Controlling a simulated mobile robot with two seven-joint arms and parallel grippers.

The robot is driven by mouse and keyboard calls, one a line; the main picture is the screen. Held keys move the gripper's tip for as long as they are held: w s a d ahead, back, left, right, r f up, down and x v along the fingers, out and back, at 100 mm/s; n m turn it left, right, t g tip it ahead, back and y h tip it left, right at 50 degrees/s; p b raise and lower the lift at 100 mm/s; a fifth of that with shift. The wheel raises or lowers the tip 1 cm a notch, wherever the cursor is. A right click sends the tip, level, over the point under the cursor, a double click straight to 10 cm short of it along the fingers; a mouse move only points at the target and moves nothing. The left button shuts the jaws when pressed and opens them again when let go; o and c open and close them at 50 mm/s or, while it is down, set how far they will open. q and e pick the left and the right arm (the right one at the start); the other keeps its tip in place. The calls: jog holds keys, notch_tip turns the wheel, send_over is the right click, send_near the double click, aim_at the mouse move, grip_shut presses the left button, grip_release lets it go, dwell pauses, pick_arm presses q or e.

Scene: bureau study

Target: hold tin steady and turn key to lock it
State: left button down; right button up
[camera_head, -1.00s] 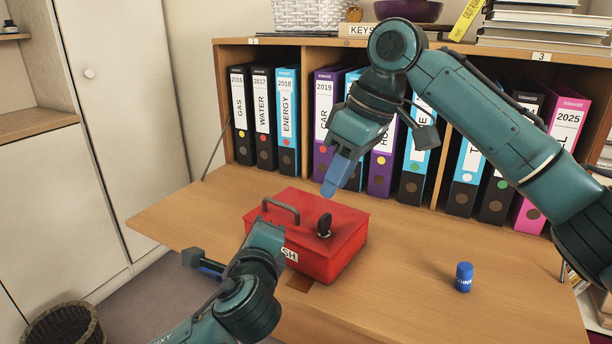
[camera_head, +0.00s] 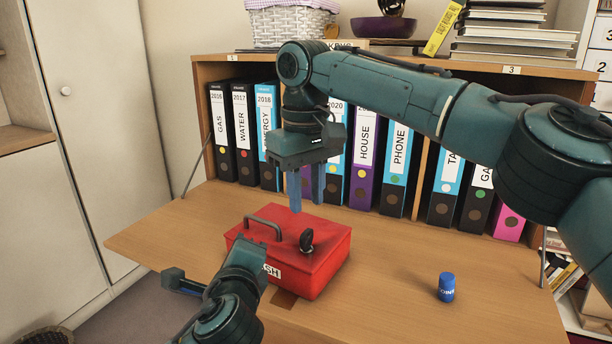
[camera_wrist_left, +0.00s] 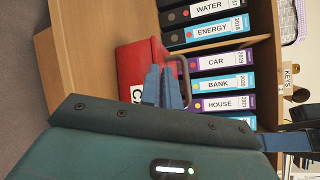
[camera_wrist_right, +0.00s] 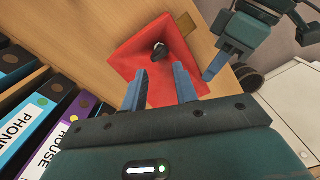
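The red cash tin (camera_head: 325,262) stands closed on the wooden desk flap, its grey handle (camera_head: 262,222) on the lid. A black key (camera_head: 306,241) stands upright in the lid; it also shows in the right wrist view (camera_wrist_right: 158,50). My right gripper (camera_head: 305,202) is open and empty above the tin, fingers pointing down, apart from the key. My left gripper (camera_wrist_left: 161,75) looks shut, its fingers side by side with nothing visible between them. It is at the tin's front left; whether it touches is unclear. Its fingertips are hidden in the head view.
A blue bottle (camera_head: 446,287) stands on the flap to the right of the tin. Upright binders (camera_head: 362,160) fill the shelf close behind my right gripper. The wooden flap (camera_head: 400,255) is clear between tin and bottle. A white cupboard (camera_head: 85,150) stands at left.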

aim_at(307, 245)
jog(key=shift+f, duration=0.9)
jog(key=shift+f+n, duration=0.1)
jog(key=shift+n, duration=0.2)
jog(key=n, duration=0.8)
jog(key=shift+n, duration=0.3)
jog(key=n, duration=0.6)
jog(key=shift+n, duration=0.3)
jog(key=n, duration=0.6)
jog(key=shift+w, duration=0.15)
